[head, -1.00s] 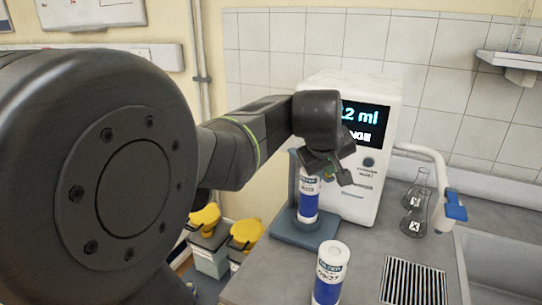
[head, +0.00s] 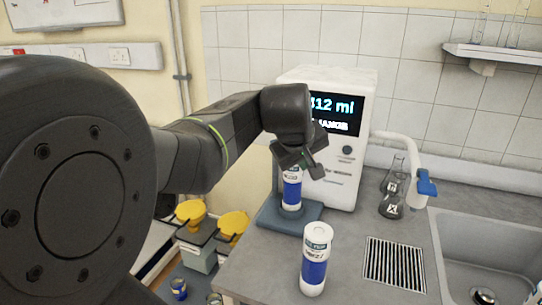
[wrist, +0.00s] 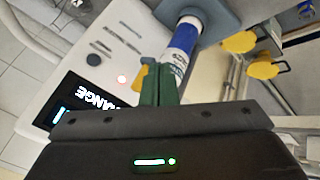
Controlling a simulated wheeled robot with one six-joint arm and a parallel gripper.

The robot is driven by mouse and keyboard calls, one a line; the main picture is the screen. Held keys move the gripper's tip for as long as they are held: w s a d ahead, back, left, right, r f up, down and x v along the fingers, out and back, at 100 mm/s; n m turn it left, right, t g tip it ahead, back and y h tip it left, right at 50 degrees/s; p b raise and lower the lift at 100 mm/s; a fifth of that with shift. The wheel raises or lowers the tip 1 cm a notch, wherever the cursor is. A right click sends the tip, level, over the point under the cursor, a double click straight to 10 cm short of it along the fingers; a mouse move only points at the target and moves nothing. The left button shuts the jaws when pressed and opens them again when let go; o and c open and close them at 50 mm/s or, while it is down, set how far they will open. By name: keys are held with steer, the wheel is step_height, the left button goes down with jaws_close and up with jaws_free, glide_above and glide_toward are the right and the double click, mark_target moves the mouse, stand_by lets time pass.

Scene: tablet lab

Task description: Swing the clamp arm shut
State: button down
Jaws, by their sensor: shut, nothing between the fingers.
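A white-and-blue filter cartridge (head: 291,190) stands upright in a blue-grey holder (head: 272,218) in front of a white machine (head: 345,185). My gripper (head: 305,165) is at the cartridge's top and partly covers it. In the wrist view its green fingers (wrist: 161,84) are together and empty, close to the end of the cartridge (wrist: 181,48). A small orange piece (wrist: 139,78) shows beside the fingers, perhaps part of the clamp arm. I cannot tell whether it touches them. The rest of the clamp is hidden behind my gripper, so its position is unclear.
A second cartridge (head: 315,259) stands loose on the bench in front of the holder. A drain grille (head: 394,264), glass flasks (head: 393,196), a blue-handled tap (head: 427,187) and a sink (head: 490,250) are to the right. Yellow-topped items (head: 190,211) sit lower left.

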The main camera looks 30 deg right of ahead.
steer(key=s+a+r, duration=0.1)
steer(key=s+r, duration=0.4)
steer(key=r, duration=0.2)
steer(key=shift+a+r, duration=0.2)
steer(key=shift+r, duration=0.1)
